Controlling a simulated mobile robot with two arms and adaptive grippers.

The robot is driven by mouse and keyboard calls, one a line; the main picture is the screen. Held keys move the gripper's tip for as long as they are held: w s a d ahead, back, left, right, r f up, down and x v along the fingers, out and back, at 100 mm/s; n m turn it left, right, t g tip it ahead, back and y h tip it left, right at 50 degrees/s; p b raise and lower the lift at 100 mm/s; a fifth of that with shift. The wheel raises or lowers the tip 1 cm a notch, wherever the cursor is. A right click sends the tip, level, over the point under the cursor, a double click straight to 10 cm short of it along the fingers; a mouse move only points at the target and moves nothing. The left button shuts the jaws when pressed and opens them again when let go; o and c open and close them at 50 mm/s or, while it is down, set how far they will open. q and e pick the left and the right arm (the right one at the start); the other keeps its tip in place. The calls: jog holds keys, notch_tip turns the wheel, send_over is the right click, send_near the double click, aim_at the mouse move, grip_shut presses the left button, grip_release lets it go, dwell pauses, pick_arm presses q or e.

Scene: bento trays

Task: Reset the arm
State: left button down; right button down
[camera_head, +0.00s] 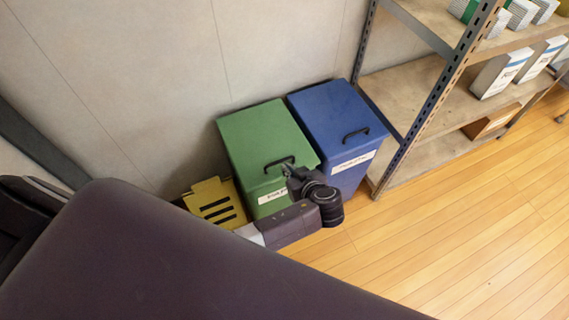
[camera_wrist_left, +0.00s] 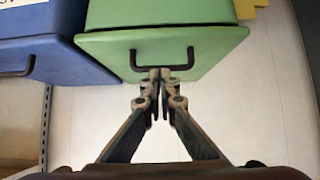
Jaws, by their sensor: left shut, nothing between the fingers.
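My left gripper (camera_head: 290,172) is in front of the green bin (camera_head: 255,132) in the head view, close to the black handle on its lid. In the left wrist view the left gripper (camera_wrist_left: 160,76) has its fingertips together with nothing between them. The fingertips overlap the lid of the green bin (camera_wrist_left: 200,50) just by its dark handle (camera_wrist_left: 192,58). I cannot tell whether they touch it. The lid looks closed. My right gripper is not in view.
A blue bin (camera_head: 335,115) with a closed lid stands right of the green one. A yellow slotted object (camera_head: 212,192) is at its left. A metal shelf (camera_head: 425,105) with boxes stands at the right. The wooden floor (camera_head: 450,235) is clear in front.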

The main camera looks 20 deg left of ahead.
pick_arm(q)
jog(key=v, duration=0.8)
jog(key=s+a+f+m+g+h, duration=0.15)
jog(key=s+f+m, duration=0.3)
jog(key=f, duration=0.75)
jog(key=s+a+f+m+g+h, duration=0.15)
jog(key=s+f+m+h, duration=0.35)
jog(key=f, duration=0.7)
jog(key=s+a+f+m+g, duration=0.1)
jog(key=s+a+f, duration=0.1)
jog(key=s+f, duration=0.3)
jog(key=s+a+f+g+h, duration=0.1)
jog(key=s+f, duration=0.4)
jog(key=s, duration=0.8)
jog(key=s+a+f+m+g, duration=0.1)
jog(key=s+a+f, duration=0.2)
jog(key=s, duration=0.7)
notch_tip(320, 180, down, 2)
jog(key=shift+a+f+m, duration=0.15)
jog(key=shift+f+m, duration=0.05)
jog(key=shift+m, duration=0.15)
jog(key=shift+s, duration=0.1)
